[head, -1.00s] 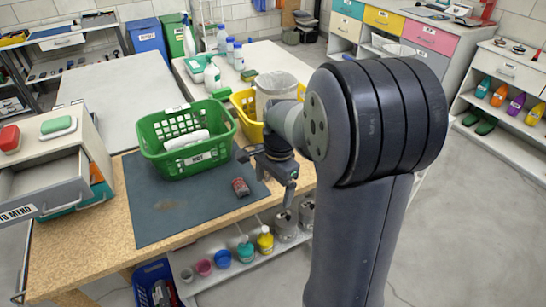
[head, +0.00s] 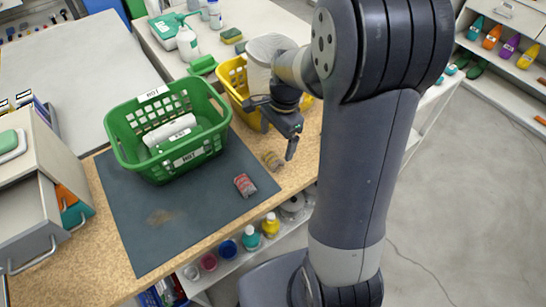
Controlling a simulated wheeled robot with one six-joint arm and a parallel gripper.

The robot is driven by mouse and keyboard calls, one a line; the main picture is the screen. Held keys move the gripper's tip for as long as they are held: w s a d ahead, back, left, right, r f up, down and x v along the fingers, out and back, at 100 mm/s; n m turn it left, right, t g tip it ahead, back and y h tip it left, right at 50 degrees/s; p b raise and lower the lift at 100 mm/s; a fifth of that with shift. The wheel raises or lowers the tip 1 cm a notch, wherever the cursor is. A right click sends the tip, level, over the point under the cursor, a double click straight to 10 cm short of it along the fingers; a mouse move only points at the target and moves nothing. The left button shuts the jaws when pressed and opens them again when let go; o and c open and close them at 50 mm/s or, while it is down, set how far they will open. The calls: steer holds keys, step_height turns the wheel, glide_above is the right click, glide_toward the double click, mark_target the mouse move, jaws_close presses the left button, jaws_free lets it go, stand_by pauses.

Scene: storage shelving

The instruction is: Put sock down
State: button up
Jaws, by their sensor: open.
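A tan, yellowish rolled sock (head: 272,160) lies at the right edge of the blue-grey mat (head: 150,235), by the bare wood of the bench. A red and grey rolled sock (head: 245,185) lies on the mat, a little to its left and nearer the camera. My gripper (head: 281,142) is open and points down just above and to the right of the tan sock. It looks empty; one finger shows clearly, the other is partly hidden. No contact with the tan sock can be made out.
A green basket (head: 187,165) with a label and a white rolled item (head: 170,131) stands on the mat, left of my gripper. A yellow basket (head: 234,80) is behind my arm. A drawer unit (head: 30,205) stands at the left. The mat's front part is clear.

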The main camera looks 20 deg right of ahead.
mark_target(273, 156)
steer(key=f, duration=0.3)
steer(key=a+f, duration=0.1)
steer(key=f, duration=0.1)
steer(key=shift+s+a+f, duration=0.1)
steer(key=shift+s+f, duration=0.25)
steer(key=c, duration=1.1)
steer(key=shift+r, duration=0.1)
